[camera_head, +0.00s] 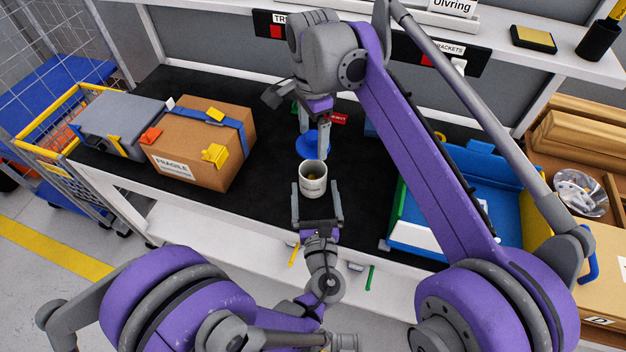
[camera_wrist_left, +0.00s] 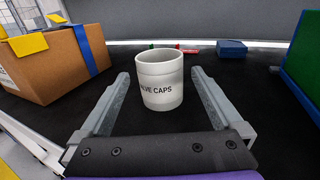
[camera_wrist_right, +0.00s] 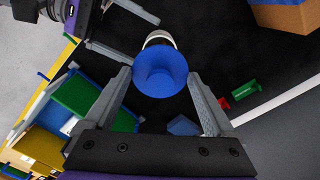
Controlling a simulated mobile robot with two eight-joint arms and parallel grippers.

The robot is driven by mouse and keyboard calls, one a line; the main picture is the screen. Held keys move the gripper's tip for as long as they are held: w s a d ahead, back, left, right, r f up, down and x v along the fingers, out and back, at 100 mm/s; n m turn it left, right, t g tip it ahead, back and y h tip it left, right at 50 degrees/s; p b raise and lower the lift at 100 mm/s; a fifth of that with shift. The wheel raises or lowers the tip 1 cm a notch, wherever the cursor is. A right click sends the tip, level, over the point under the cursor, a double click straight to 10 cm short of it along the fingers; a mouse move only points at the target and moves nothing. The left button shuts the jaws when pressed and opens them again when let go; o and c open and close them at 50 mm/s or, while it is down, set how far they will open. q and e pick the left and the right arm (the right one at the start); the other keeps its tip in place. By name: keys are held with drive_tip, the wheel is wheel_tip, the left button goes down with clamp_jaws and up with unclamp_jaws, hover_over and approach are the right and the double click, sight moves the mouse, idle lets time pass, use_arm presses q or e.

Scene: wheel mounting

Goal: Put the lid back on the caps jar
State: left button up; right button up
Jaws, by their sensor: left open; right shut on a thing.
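The caps jar (camera_head: 312,187) is a white, open-topped cup standing upright on the black bench top. In the left wrist view the jar (camera_wrist_left: 160,82) shows lettering ending in "VE CAPS". My left gripper (camera_head: 317,190) is open, with its fingers on either side of the jar and gaps showing. My right gripper (camera_head: 305,130) is shut on the blue round lid (camera_head: 313,146), held just behind the jar from the head camera. In the right wrist view the lid (camera_wrist_right: 160,72) sits between the fingers and partly covers the jar (camera_wrist_right: 158,38).
A blue tray (camera_head: 480,180) lies to the right, partly behind my right arm. Small red and green items (camera_wrist_right: 240,92) lie near the bench's back. Bare black surface surrounds the jar.

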sight(312, 165)
use_arm(q)
drive_tip(key=w, duration=0.6)
drive_tip(key=shift+w+a, duration=0.2)
drive_tip(key=shift+a, duration=0.05)
clamp_jaws()
